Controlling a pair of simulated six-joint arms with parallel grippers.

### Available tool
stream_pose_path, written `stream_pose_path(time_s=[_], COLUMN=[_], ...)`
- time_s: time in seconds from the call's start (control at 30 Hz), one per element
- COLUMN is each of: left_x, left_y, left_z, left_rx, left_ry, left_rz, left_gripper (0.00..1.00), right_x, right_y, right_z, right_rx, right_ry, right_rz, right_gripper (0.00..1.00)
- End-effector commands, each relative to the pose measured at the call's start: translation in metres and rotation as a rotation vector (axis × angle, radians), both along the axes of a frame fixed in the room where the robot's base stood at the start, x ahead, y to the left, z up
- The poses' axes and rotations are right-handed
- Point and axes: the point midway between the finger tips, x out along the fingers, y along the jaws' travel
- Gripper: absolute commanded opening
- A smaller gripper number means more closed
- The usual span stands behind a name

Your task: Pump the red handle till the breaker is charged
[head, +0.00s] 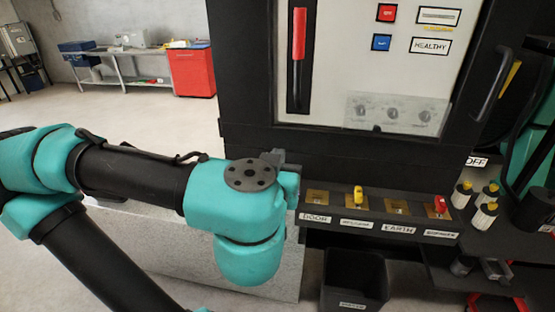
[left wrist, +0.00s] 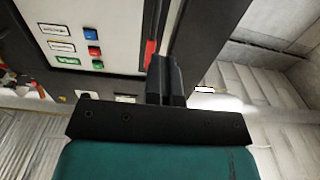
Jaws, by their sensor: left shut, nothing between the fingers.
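The red handle (head: 298,45) stands upright in a dark slot at the left of the pale breaker panel (head: 345,70). Its red grip also shows in the left wrist view (left wrist: 150,52), just beyond the fingers and partly hidden by them. My left gripper (head: 278,157) is below the handle, mostly hidden behind its own wrist in the head view. In the left wrist view its fingers (left wrist: 165,80) are shut with nothing between them. The panel carries a red button (head: 386,13), a blue button (head: 381,42) and a label reading HEALTHY (head: 431,46). My right gripper is not in view.
A dark door handle (head: 491,85) juts out at the right. The floor at the left is open.

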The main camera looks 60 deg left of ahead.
Motion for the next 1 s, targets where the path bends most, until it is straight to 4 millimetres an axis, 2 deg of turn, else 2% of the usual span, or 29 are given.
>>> stream_pose_path(time_s=[0.77, 1.0], left_x=[-0.0079, -0.0079], left_y=[-0.0076, -0.0075], left_z=[-0.0024, -0.0024], left_rx=[0.000, 0.000], left_ry=[0.000, 0.000], left_rz=[0.000, 0.000], left_gripper=[0.00, 0.21], right_x=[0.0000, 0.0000], right_y=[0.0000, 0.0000], right_z=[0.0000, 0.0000], right_rx=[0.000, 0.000], right_ry=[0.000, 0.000], right_rz=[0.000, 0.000], right_gripper=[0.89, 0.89])
